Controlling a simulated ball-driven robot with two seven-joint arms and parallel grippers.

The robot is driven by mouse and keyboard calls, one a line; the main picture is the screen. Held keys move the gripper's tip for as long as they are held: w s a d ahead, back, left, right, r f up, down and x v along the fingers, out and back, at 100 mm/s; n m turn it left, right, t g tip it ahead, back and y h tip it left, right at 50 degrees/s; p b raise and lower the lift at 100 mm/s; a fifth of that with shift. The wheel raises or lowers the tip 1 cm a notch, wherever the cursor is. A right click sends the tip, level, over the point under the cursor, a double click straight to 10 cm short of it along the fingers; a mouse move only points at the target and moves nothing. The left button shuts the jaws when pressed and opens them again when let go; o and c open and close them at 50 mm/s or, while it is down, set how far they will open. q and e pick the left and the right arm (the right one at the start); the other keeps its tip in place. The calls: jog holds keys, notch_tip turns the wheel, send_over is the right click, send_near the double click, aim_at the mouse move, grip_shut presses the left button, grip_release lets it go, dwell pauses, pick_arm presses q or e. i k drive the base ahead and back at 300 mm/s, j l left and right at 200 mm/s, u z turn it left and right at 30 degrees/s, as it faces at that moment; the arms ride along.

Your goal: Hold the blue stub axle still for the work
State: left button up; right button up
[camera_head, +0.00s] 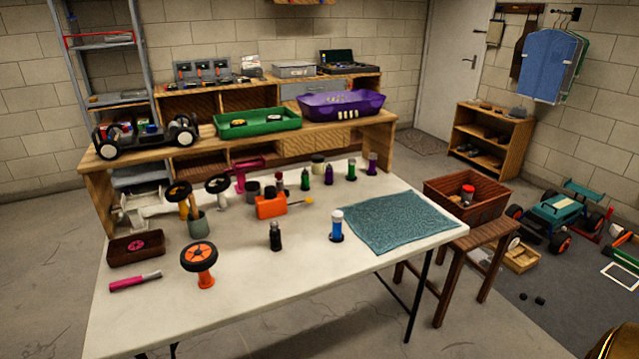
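A blue upright cylinder with a white top (336,229) stands on a dark round foot on the white table, just left of the teal mat (398,222). It is the only small blue upright piece I see on the table, but I cannot tell for sure that it is the blue stub axle. Nothing touches it. An orange stand (206,281) carries a black wheel with an orange hub (199,257) near the table's front left. Neither of my grippers is in view.
A black bottle (275,237) stands left of the blue piece. An orange tool (271,206), several small green and purple uprights, and other wheels on stands are behind. A pink-handled tool (135,281) lies front left. The front right of the table is clear.

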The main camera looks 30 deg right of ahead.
aim_at(337, 216)
jog(key=l+u, duration=0.25)
jog(key=l, duration=0.25)
jog(key=l+u, duration=0.25)
jog(key=l, duration=0.2)
jog(key=k+l+u, duration=0.15)
jog(key=l+u, duration=0.15)
jog(key=l, duration=0.15)
